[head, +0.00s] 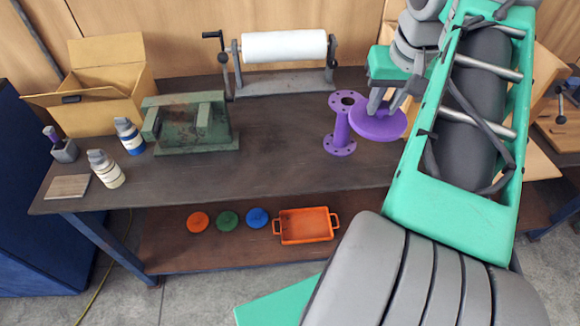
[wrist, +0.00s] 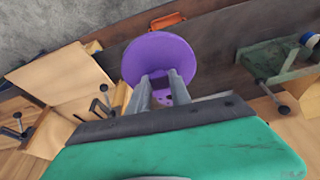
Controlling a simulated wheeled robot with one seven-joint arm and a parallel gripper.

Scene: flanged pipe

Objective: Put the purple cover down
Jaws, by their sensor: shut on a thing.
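The purple cover (head: 378,124) is a round disc held in my gripper (head: 382,103), whose fingers are shut on it. The cover is held up beside the purple flanged pipe (head: 341,128), to its right, and seems to be above the bench. The pipe stands upright on the bench, and its top flange shows an open hole. In the wrist view the cover (wrist: 160,58) lies across the fingertips of my gripper (wrist: 162,80). A small part of purple with dark holes shows between the fingers there. My arm hides the bench right of the cover.
The workbench (head: 270,165) has clear room left of the pipe. A green vise (head: 195,125), white roll (head: 284,46), cardboard box (head: 100,85) and two bottles stand on it. An orange tray (head: 306,226) and orange, green and blue discs lie on the lower shelf.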

